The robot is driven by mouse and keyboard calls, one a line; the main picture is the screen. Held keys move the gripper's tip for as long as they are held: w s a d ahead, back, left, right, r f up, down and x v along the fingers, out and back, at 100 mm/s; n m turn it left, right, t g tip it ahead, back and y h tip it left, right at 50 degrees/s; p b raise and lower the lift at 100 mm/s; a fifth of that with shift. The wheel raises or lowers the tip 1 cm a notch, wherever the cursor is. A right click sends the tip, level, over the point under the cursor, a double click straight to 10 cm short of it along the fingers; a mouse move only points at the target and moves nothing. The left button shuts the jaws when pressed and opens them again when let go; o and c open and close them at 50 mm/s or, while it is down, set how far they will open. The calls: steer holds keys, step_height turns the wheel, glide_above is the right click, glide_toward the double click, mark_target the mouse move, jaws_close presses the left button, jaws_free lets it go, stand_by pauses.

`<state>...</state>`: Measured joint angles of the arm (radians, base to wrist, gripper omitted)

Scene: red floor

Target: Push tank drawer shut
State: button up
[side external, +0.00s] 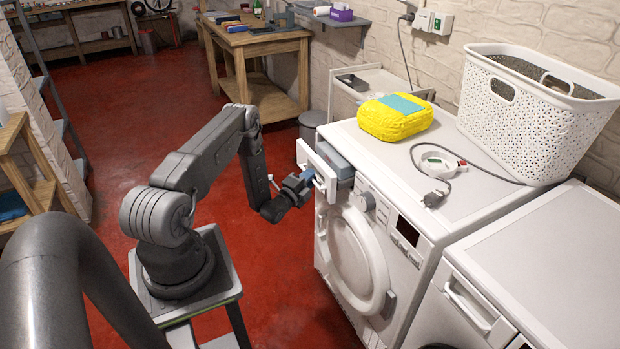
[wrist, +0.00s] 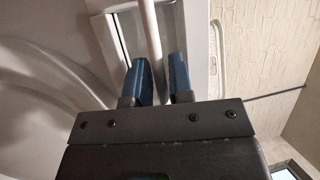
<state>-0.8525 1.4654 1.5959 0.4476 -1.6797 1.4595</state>
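The tank drawer (side external: 318,172) of the white machine is pulled out at its top left corner, its white front standing clear of the body. Its grey-blue tank (side external: 335,160) shows behind the front. My gripper (side external: 307,178) is at the outer side of the drawer front, at handle height. In the wrist view, a pale bar that looks like the drawer handle (wrist: 149,30) runs down to the gap between the two blue fingers of my gripper (wrist: 160,78). The fingers are a little apart. Whether they press on the bar or only sit around it, I cannot tell.
The white machine (side external: 350,255) has a round door below the drawer. On top lie a yellow package (side external: 396,117), a corded plug (side external: 437,192) and a white basket (side external: 540,110). A second white machine (side external: 550,265) stands at right. Red floor is open left of the machine.

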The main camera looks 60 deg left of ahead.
mark_target(334, 169)
steer(key=shift+w, duration=0.2)
jaws_close()
stand_by(0.3)
steer(key=w, duration=0.9)
steer(key=shift+r, duration=0.1)
steer(key=shift+c, duration=0.4)
jaws_free()
steer(key=shift+w, duration=0.1)
steer(key=shift+o, duration=0.4)
